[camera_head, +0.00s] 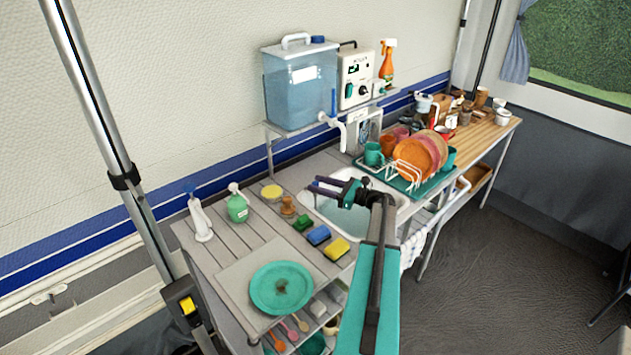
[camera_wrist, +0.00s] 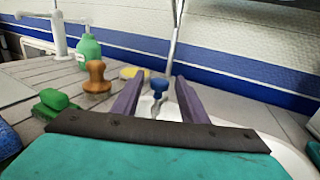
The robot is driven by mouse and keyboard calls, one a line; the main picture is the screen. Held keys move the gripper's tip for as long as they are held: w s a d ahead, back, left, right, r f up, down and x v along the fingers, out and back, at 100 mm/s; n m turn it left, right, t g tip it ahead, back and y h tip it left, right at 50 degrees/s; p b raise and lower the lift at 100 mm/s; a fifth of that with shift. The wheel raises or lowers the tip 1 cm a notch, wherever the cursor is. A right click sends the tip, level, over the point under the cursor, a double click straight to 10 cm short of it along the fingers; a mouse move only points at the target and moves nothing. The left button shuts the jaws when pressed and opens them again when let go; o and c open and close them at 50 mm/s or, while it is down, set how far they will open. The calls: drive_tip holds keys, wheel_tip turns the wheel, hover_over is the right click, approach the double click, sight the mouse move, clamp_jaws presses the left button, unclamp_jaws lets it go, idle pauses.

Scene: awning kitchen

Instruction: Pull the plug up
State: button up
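A blue knob on a grey stem, apparently the plug (camera_wrist: 159,87), shows in the wrist view between and beyond my finger tips. Its lower end is hidden behind my gripper's dark edge. My gripper (camera_wrist: 159,80) has two purple fingers spread apart, with a gap visible on each side of the knob. In the head view my gripper (camera_head: 328,185) is over the left part of the sink (camera_head: 388,222), and I cannot make out the plug there. Whether the fingers are level with the knob is hard to tell.
Left of the sink are a wooden-handled brush (camera_head: 288,206), a green bottle (camera_head: 238,207) and several sponges (camera_head: 318,235). A tap (camera_head: 336,125) under the water tank (camera_head: 298,88) stands behind. A dish rack with plates (camera_head: 416,160) is to the right.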

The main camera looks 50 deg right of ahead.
sight(316, 183)
drive_tip(key=shift+x, duration=0.9)
clamp_jaws()
drive_tip(key=shift+r, duration=1.75)
unclamp_jaws()
drive_tip(key=shift+f, duration=0.1)
